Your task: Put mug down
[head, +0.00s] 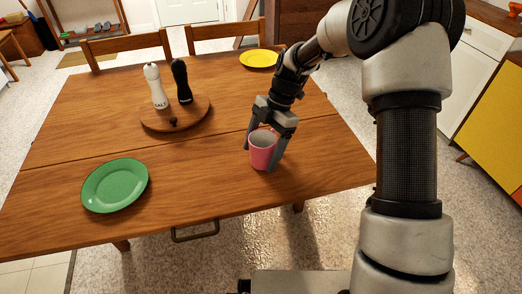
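The pink mug (262,153) is upright over the right part of the wooden table (215,185), near its front edge. My gripper (264,147) comes down from above with one finger on each side of the mug, and it looks shut on the mug's body. The mug's base is at or just above the tabletop; I cannot tell whether it touches. The mug's handle is not visible, and the gripper hides part of the far rim.
A green plate (115,185) lies at front left. A round wooden board (175,118) holds a white salt mill (156,88) and a black mill (181,82). A yellow plate (258,59) lies at the back. Bare table lies between the green plate and the mug.

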